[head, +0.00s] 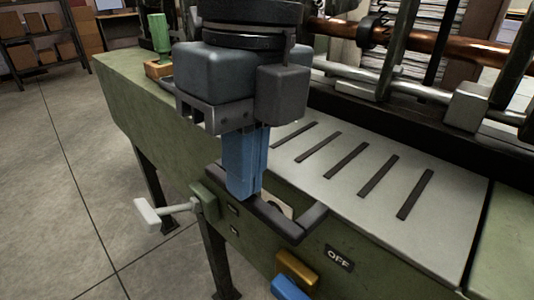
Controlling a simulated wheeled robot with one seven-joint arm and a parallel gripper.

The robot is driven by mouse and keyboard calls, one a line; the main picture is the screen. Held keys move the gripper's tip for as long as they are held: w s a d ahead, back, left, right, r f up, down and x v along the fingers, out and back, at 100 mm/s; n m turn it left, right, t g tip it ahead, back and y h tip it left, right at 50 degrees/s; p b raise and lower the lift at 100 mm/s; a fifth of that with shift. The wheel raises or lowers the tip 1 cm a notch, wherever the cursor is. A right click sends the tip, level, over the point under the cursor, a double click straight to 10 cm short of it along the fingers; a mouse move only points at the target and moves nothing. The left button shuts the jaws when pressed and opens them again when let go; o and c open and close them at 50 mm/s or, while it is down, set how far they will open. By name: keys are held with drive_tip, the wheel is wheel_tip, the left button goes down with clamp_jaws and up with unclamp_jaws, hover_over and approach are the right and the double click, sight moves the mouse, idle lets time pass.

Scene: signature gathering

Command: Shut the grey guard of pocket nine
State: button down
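My gripper (243,192) points down at the near edge of the green machine, with its blue fingers close together. The fingertips are at the long bar of a dark grey U-shaped frame (312,222), which juts out from the machine's front side. This frame may be the guard; no pocket number is readable. I cannot tell whether the fingers grip the bar or only touch it. A pale part with a dark round piece (278,207) shows inside the frame. My gripper hides the frame's left part and some of the top behind it.
The slotted pale metal plate (385,185) lies behind the frame. A light grey lever (160,211) sticks out to the left. An OFF label (339,258), a yellow block (297,268) and a blue block (290,288) are below. A green-handled tool (159,38) stands at the far end.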

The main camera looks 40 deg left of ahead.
drive_tip(key=shift+s+f, duration=0.1)
drive_tip(key=shift+f, duration=0.3)
wheel_tip(320, 180, up, 15)
drive_tip(key=p, duration=0.4)
drive_tip(key=shift+f, duration=0.15)
